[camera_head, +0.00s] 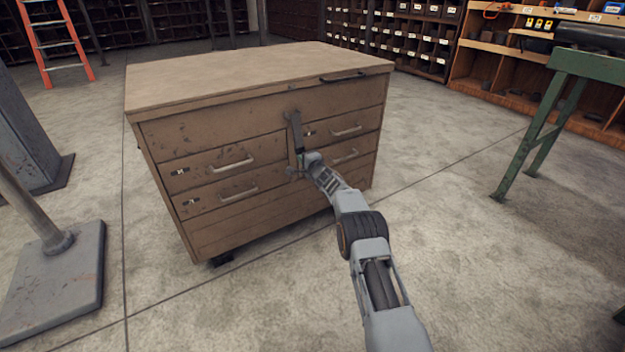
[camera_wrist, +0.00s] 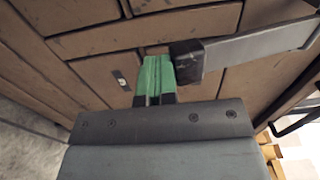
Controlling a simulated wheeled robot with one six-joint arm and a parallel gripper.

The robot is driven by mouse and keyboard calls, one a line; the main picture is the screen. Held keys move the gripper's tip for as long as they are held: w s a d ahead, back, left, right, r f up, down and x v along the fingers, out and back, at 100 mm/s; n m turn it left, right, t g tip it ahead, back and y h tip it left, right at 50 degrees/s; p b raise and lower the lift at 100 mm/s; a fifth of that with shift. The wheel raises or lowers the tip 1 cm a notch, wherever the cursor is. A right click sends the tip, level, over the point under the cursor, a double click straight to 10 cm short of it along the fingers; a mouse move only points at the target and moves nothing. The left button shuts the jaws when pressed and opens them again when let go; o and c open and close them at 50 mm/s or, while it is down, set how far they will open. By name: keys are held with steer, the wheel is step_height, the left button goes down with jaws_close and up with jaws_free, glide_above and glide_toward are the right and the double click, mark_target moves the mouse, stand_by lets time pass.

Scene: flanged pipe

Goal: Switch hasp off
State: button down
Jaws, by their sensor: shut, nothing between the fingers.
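The hasp (camera_head: 295,130) is a grey metal bar on the front of the brown drawer cabinet (camera_head: 230,80), running down between the left and right drawers. In the wrist view the hasp (camera_wrist: 255,46) reaches in from the right and ends in a dark block (camera_wrist: 187,62). My gripper (camera_head: 301,164) is at the lower end of the hasp. In the wrist view the green fingertips of my gripper (camera_wrist: 154,78) are together, with nothing between them, right beside the dark block. I cannot tell whether they touch it.
Several drawers with pale handles (camera_head: 232,165) flank the hasp. A dark handle (camera_head: 343,77) is near the cabinet's top right edge. A green-legged stand (camera_head: 545,115) is at the right, and a grey post base (camera_head: 60,270) at the left. The floor in front is clear.

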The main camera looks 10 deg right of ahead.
steer(key=s+d+f+p, duration=0.2)
steer(key=s+d+f, duration=0.1)
steer(key=s+f, duration=0.4)
steer(key=shift+f, duration=0.6)
steer(key=s+a+r+n+g+y+p, duration=0.25)
steer(key=r+p, duration=0.35)
steer(key=r, duration=0.6)
steer(key=s+a+r+n+g+y+p, duration=0.25)
steer(key=s+r+p, duration=0.2)
steer(key=r, duration=0.75)
steer(key=s+a+r+n+g+h+p, duration=0.25)
steer(key=s+r+n+g+p, duration=0.25)
steer(key=s+r+p, duration=0.85)
steer(key=s+d+r+n+g+h+p, duration=0.1)
steer(key=s+d+r+h+p, duration=0.2)
steer(key=s+r, duration=0.4)
steer(key=s+d+r+n+h+p, duration=0.1)
steer(key=s+d+r+h+p, duration=0.2)
steer(key=s, duration=0.9)
steer(key=s+d+r+n+g+h+p, duration=0.1)
steer(key=s+d+r+h+p, duration=0.2)
steer(key=s+d+r+p, duration=0.3)
steer(key=s+r+p, duration=0.3)
steer(key=r+p, duration=0.1)
steer(key=r, duration=0.1)
steer(key=shift+s+g+h, duration=0.25)
steer(key=shift+g+h, duration=0.05)
steer(key=shift+h, duration=0.05)
